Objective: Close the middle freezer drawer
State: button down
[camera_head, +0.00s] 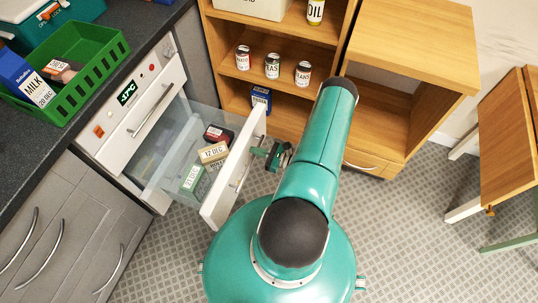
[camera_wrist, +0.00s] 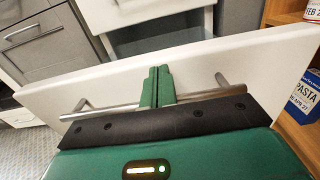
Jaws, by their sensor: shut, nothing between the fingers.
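The white freezer (camera_head: 118,147) stands at the left, with a display on its upper front. One drawer below that top front is pulled out; its white front panel (camera_head: 213,208) faces right, and its clear bin holds several food boxes (camera_head: 213,152). In the wrist view the panel (camera_wrist: 205,68) spans the picture, with a metal bar handle (camera_wrist: 232,91) on it. My gripper (camera_head: 262,152) is just right of the panel. In the wrist view its green fingers (camera_wrist: 157,84) are together and empty, overlapping the handle bar. I cannot tell whether they touch it.
A wooden shelf (camera_head: 318,41) with cans stands behind, and a blue pasta box (camera_head: 261,98) is on its lower shelf near the drawer's far end. A dark counter with a green crate (camera_head: 101,76) is at the left. Patterned floor (camera_head: 420,215) is free at the right.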

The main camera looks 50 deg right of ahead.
jog(key=shift+x, duration=1.1)
jog(key=shift+w, duration=0.15)
